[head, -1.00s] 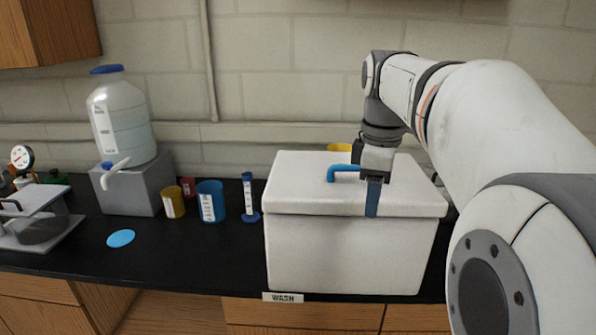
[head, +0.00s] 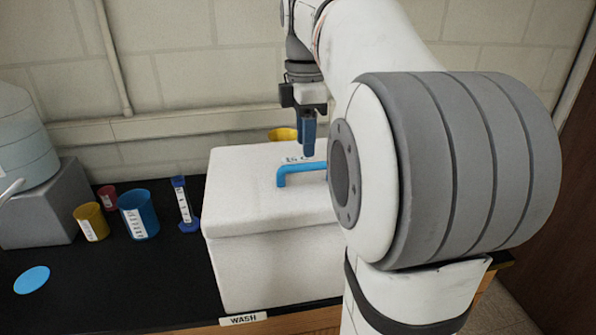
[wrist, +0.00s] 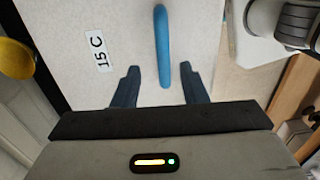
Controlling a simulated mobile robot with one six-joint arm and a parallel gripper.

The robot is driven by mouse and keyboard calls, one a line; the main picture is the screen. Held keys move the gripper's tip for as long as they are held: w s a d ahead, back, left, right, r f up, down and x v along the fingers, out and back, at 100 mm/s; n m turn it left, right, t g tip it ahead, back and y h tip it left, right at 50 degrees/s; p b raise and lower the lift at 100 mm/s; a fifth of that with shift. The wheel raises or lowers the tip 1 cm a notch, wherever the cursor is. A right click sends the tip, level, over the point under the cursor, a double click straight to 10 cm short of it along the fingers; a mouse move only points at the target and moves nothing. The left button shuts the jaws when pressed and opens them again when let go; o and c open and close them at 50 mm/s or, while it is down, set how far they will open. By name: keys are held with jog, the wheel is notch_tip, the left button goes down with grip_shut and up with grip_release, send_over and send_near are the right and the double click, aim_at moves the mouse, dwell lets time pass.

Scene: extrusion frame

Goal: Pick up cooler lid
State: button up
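The cooler lid (head: 245,185) is a white slab lying on the white cooler (head: 265,270). It has a blue bar handle (head: 295,169) on top and a "15 C" label, which also shows in the wrist view (wrist: 100,52). My gripper (head: 308,150) points down above the lid, just behind the handle in the head view. In the wrist view, the fingers (wrist: 160,85) are open and spread to either side of the handle's line, with nothing between them but lid surface and the handle's near end. My arm hides the right part of the lid and cooler in the head view.
A yellow cup (head: 283,134) stands behind the cooler. A graduated cylinder (head: 184,205), a blue beaker (head: 137,214), a yellow beaker (head: 91,222) and a red cup (head: 107,197) stand to the left.

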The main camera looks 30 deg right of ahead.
aim_at(306, 164)
jog(key=shift+s+f, duration=0.25)
jog(key=shift+f, duration=0.65)
notch_tip(306, 164, down, 5)
jog(key=shift+s+r+p, duration=0.1)
jog(key=shift+p, duration=0.45)
jog(key=shift+c, duration=0.3)
grip_shut()
